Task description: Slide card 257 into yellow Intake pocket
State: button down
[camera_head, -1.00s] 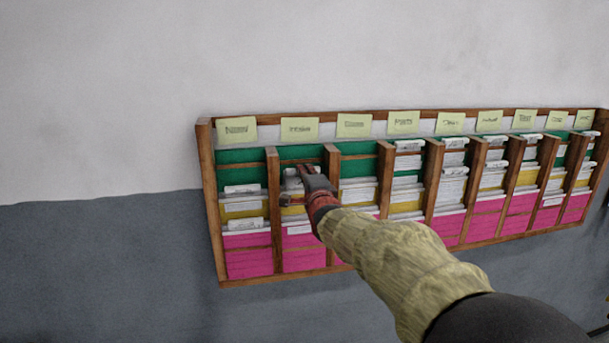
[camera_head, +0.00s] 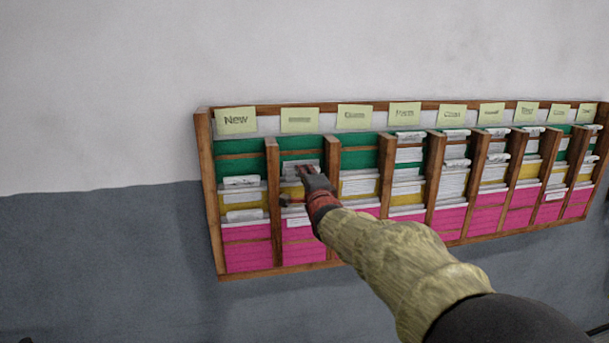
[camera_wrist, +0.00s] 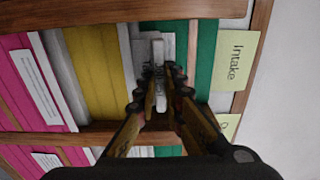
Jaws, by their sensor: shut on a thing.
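My gripper (camera_head: 301,185) is shut on a white card (camera_wrist: 159,75) in front of the second column of the wall rack; its fingertips also show in the wrist view (camera_wrist: 161,88). The card's number cannot be read. In the wrist view the note "Intake" (camera_wrist: 234,62) marks this column. The yellow Intake pocket (camera_wrist: 92,72) lies beside the held card, with pale cards (camera_wrist: 126,50) standing at its mouth. The green pocket (camera_wrist: 205,55) is on the other side. My fingers hide part of the card, and I cannot tell whether its lower edge is inside the pocket.
The wooden rack (camera_head: 204,170) has upright dividers on both sides of this column, including one close to my gripper (camera_head: 333,160). Pink pockets (camera_head: 304,256) sit below the yellow ones. Neighbouring columns hold several cards. Bare wall (camera_head: 100,100) is free at left.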

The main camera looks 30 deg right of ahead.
jog(key=c, duration=1.9)
grip_release()
jog(key=shift+o, duration=0.4)
jog(key=v, duration=1.2)
